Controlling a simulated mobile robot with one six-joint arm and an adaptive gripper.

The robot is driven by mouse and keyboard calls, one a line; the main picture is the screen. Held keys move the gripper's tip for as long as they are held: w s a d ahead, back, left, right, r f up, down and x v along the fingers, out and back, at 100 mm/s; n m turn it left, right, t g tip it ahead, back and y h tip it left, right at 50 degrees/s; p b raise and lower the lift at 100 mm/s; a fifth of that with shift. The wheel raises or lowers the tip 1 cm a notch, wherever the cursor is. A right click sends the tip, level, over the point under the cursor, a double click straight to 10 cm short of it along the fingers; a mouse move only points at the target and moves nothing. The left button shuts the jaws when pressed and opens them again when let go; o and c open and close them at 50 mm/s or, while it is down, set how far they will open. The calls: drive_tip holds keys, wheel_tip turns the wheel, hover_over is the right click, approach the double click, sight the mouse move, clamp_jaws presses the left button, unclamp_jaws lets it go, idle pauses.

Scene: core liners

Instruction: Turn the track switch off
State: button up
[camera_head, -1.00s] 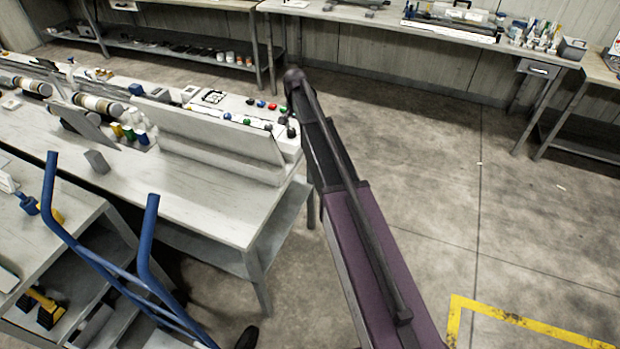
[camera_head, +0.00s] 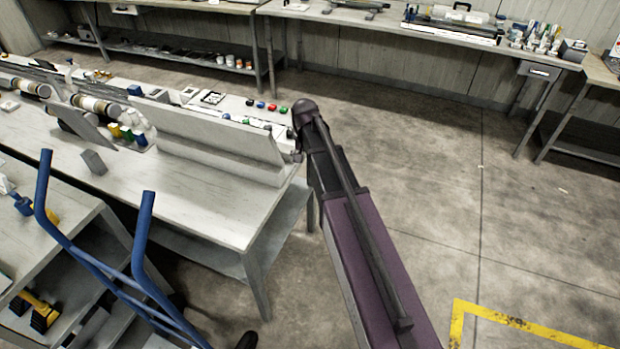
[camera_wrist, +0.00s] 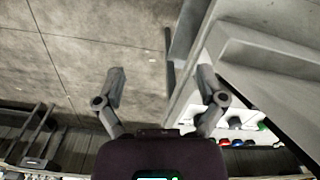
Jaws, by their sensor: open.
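I cannot tell which part is the track switch. A row of small coloured knobs or buttons (camera_head: 272,107) in black, blue, red and green sits near the right end of the long bench, behind a raised pale panel (camera_head: 205,132). In the wrist view several coloured knobs (camera_wrist: 236,124) show at lower right, beside my right finger. My gripper (camera_wrist: 162,76) is open and empty, its two fingers spread wide over the floor and the bench's end. In the head view my arm hides part of the bench's end, and the gripper's fingers are not clear.
The long bench (camera_head: 225,215) carries core tubes, bottles and boxes at left. A blue-handled cart frame (camera_head: 140,240) stands in front of it. Back benches (camera_head: 400,25) hold tools and containers. The floor (camera_head: 450,170) to the right is clear, with yellow marking (camera_head: 510,322) lower right.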

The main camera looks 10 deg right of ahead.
drive_tip(key=s+f+n+b, duration=0.1)
drive_tip(key=s, duration=0.5)
drive_tip(key=shift+f, duration=0.1)
idle(0.3)
drive_tip(key=s+n, duration=0.3)
drive_tip(key=s, duration=1)
